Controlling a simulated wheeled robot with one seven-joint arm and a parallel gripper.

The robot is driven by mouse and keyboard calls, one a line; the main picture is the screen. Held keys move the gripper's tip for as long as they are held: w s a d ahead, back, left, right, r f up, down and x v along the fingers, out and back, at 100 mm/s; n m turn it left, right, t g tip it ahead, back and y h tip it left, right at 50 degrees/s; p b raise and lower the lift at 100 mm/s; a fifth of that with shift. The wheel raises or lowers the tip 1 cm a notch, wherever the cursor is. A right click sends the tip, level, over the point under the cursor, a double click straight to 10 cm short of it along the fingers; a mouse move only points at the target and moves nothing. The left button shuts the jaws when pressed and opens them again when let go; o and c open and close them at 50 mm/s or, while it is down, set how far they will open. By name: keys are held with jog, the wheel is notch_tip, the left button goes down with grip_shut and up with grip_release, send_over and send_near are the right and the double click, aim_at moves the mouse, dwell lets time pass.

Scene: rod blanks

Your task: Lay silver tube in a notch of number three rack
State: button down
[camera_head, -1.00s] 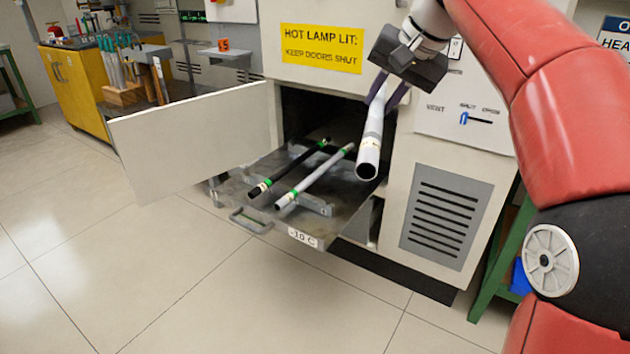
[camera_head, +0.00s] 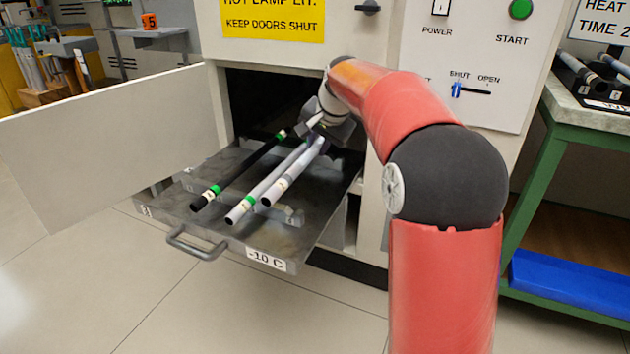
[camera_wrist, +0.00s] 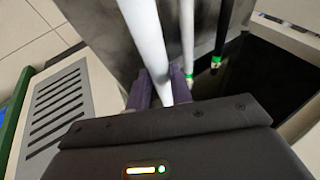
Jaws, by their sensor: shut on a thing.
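My gripper (camera_head: 318,130) is shut on a pale silver tube (camera_head: 291,174) with a cream band near its front end. The wrist view shows this tube (camera_wrist: 148,35) between my purple fingers (camera_wrist: 160,88). The tube is over the right part of a grey notched rack (camera_head: 292,216) on a pulled-out metal drawer. I cannot tell whether it touches a notch, nor read the rack's number. To its left lie a grey tube (camera_head: 262,190) with green bands and a black tube (camera_head: 238,172) with green bands, both across the rack.
The drawer (camera_head: 215,232) bears a "-10 C" label (camera_head: 266,260) and a front handle (camera_head: 195,246). An open white door (camera_head: 115,140) stands on the left. The cabinet opening is dark behind my gripper. A green-framed bench (camera_head: 540,170) stands right.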

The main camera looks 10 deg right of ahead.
notch_tip(320, 180, down, 8)
jog(key=shift+s+f+b, duration=0.1)
jog(key=shift+b, duration=0.7)
jog(key=c, duration=1.3)
grip_release()
jog(key=shift+f, duration=0.15)
jog(key=shift+o, duration=0.2)
